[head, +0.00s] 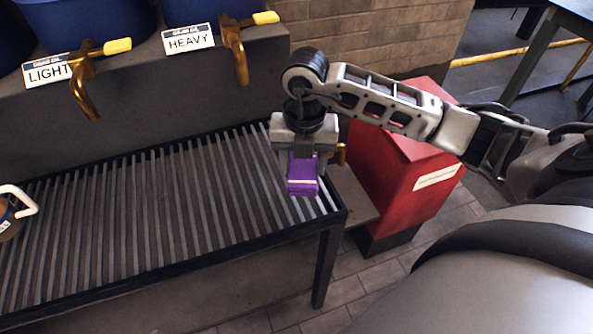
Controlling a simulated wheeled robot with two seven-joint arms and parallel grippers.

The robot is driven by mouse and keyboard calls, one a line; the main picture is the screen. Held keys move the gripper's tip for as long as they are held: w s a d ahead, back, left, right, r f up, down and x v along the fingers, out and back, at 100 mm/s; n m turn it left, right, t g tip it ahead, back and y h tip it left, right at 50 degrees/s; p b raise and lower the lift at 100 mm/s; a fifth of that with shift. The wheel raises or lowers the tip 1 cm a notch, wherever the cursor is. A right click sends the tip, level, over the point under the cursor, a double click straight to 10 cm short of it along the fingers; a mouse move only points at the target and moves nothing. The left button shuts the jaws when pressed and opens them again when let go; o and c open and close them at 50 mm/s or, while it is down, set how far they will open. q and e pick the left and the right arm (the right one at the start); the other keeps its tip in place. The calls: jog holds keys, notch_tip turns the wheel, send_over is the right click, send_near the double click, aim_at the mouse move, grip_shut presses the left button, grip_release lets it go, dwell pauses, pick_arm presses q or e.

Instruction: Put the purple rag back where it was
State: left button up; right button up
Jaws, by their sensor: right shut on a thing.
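The purple rag (303,178) is a small folded purple block with a pale stripe. My right gripper (304,154) points down and is shut on it. The rag hangs over the right end of the slatted metal rack (170,200), close to the rack's corner. I cannot tell whether the rag touches the slats. My left gripper is not in the head view.
A red bin (405,165) with a white label stands right of the rack. Blue barrels with brass taps (237,50) and signs LIGHT (47,71) and HEAVY (188,38) stand on the ledge behind. A white-handled brown container (12,215) is at the left edge.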

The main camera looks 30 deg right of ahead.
aim_at(297, 164)
jog(key=w+f, duration=0.2)
jog(key=shift+w+f, duration=0.2)
jog(key=shift+f, duration=0.2)
notch_tip(297, 164, down, 3)
jog(key=shift+f, duration=0.1)
jog(key=shift+f, duration=0.15)
jog(key=o, duration=1)
